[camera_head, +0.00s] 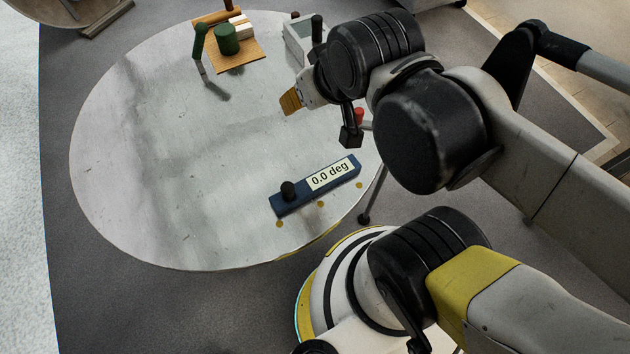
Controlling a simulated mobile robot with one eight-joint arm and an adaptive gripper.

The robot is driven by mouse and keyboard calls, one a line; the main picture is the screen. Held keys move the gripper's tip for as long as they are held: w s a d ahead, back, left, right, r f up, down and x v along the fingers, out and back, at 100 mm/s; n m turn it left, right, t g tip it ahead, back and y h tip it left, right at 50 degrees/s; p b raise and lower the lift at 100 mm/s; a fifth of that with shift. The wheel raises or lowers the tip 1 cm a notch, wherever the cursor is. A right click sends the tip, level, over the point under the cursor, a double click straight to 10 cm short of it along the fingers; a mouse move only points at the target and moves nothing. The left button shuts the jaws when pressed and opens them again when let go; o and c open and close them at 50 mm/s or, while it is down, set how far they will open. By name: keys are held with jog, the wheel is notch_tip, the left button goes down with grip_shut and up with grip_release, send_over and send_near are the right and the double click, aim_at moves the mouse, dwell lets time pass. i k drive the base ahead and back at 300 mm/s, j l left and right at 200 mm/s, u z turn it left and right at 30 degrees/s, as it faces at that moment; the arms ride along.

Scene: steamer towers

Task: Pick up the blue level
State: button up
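The blue level (309,199) is a long dark blue bar lying flat near the front right edge of the round table (150,150). Its pale label reads "0.0 deg", and a short black knob (288,190) stands toward its left end. My gripper (321,118) is at the end of my arm, farther back than the level and apart from it in the picture. Its end is partly hidden by the wrist, and its fingers are hard to make out. Nothing covers the level.
At the back stands a wooden board (241,60) with a green cylinder (227,39) and pale blocks. A green-topped post (199,46) is beside it. A whitish tray (297,38) is to its right. Small yellow discs (279,224) lie near the level. The table's left and middle are clear.

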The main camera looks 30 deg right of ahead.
aim_at(290, 196)
jog(key=k+l+u, duration=0.1)
jog(key=k+u, duration=0.25)
jog(key=k+l+u, duration=0.1)
jog(key=u, duration=0.3)
jog(key=k+u, duration=0.35)
jog(key=i+j, duration=0.05)
